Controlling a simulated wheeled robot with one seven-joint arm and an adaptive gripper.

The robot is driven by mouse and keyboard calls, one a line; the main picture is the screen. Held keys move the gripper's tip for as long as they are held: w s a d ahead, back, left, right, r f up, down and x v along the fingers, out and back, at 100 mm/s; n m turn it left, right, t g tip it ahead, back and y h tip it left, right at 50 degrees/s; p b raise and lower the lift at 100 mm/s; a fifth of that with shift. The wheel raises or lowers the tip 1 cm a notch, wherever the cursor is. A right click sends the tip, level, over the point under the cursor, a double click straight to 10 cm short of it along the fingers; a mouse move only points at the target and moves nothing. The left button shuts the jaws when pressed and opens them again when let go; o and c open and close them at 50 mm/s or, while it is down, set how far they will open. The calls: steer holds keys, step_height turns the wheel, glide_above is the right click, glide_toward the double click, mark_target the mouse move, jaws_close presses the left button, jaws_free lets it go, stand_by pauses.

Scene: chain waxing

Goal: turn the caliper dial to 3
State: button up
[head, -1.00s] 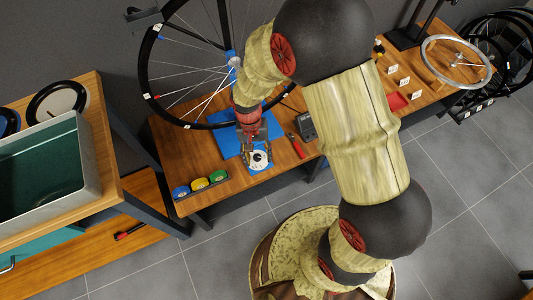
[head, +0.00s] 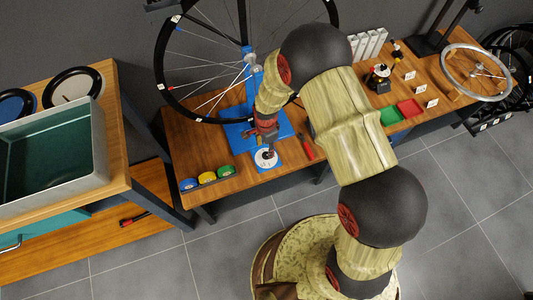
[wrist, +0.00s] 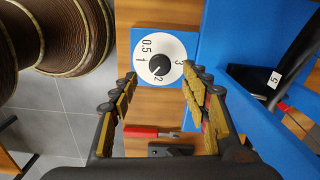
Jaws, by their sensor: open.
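The caliper dial (wrist: 160,57) is a white disc on a blue plate, marked 0.5, 1, 2 and 3, with a small black knob (wrist: 160,65) at its middle. In the wrist view the 3 is at the right and the 2 is at the bottom. I cannot tell for sure which number the knob points to. In the head view the dial (head: 264,161) lies near the bench's front edge, partly behind my gripper (head: 269,150). In the wrist view my gripper (wrist: 160,82) is open and empty, its fingers on either side of the dial's lower part.
A red-handled tool (head: 307,146) lies right of the dial. Blue, yellow and green round containers (head: 207,177) stand in a row at the left. A spoked wheel (head: 163,50) stands behind, over a blue base (head: 238,134).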

mark_target(266, 155)
step_height(266, 155, down, 6)
steer(key=shift+r+b, duration=0.15)
steer(key=shift+b, duration=0.65)
steer(key=c, duration=1.1)
steer(key=shift+c, duration=0.3)
